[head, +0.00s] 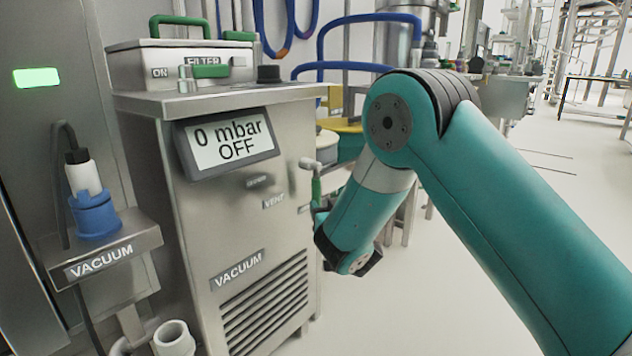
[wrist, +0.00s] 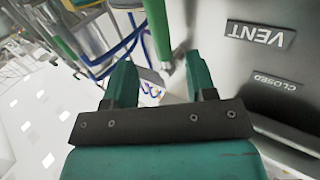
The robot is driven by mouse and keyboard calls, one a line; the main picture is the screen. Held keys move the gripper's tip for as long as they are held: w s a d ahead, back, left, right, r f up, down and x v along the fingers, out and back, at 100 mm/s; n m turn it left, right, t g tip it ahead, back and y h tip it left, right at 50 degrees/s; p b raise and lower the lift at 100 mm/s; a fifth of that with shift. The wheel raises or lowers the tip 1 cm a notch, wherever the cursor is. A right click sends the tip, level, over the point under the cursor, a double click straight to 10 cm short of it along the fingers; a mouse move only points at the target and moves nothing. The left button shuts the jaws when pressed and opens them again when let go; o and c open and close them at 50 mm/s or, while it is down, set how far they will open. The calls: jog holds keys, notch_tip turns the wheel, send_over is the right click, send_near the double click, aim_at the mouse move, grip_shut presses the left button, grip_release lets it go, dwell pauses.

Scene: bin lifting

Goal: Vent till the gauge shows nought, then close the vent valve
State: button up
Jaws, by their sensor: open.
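The gauge display (head: 230,141) on the steel vacuum unit reads 0 mbar, OFF. The vent valve's green handle (head: 316,187) hangs roughly upright at the unit's right side, beside the VENT label (head: 273,200). In the wrist view the green handle (wrist: 158,28) comes down from the top edge, and its end appears in the gap between my fingers. My gripper (wrist: 160,62) is open, with nothing held. I cannot tell whether a finger touches the handle. In the head view my wrist hides most of the gripper. A CLOSED label (wrist: 277,80) sits near the upside-down VENT label.
The unit's steel front (head: 180,240) stands close to the gripper. A filter box (head: 180,65) with green handles sits on top. A VACUUM shelf (head: 110,250) with a blue-based connector (head: 95,215) is at left. Open floor (head: 400,310) lies below my arm.

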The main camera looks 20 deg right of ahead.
aim_at(318, 195)
jog(key=w, duration=0.8)
jog(key=shift+w+a, duration=0.15)
jog(key=shift+w, duration=0.05)
grip_shut()
